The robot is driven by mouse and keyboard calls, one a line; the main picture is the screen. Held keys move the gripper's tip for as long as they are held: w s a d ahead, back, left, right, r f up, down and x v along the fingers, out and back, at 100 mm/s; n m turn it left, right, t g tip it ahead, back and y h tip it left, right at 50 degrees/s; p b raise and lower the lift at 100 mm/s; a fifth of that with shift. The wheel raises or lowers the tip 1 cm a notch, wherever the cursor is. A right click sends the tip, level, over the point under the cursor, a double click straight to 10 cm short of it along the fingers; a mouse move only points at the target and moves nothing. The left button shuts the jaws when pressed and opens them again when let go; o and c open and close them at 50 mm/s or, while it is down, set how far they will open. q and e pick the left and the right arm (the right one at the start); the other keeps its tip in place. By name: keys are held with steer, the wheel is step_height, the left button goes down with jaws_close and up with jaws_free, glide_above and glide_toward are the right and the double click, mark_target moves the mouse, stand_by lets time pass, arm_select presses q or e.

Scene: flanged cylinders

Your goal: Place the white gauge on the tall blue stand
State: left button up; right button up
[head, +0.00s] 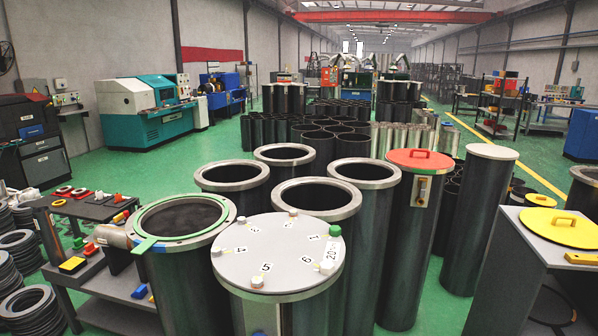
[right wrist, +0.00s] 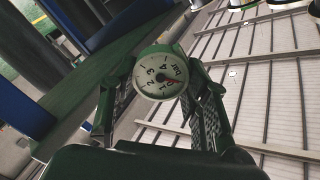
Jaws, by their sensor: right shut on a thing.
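The white gauge (right wrist: 161,76) is in the right wrist view, a round dial with black numbers, a red needle and a green body behind it. My right gripper (right wrist: 165,66) is shut on it, with one dark finger on each side. The gauge's rear is hidden. Neither gripper shows in the head view, and the gauge does not show there either. I cannot pick out a tall blue stand for certain. Dark blue upright surfaces (right wrist: 22,98) show at the left of the right wrist view, but I cannot tell what they belong to.
Tall dark flanged cylinders (head: 322,197) fill the middle. The nearest has a grey numbered lid (head: 275,262), another a red lid (head: 420,161). A cluttered grey bench (head: 90,212) stands left, and a grey cabinet with a yellow lid (head: 556,229) stands right. Green floor is open at left.

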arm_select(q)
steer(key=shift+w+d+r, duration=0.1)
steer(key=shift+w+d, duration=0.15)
arm_select(e)
steer(key=m, duration=1.2)
steer(key=shift+m, duration=0.4)
steer(key=shift+m, duration=0.6)
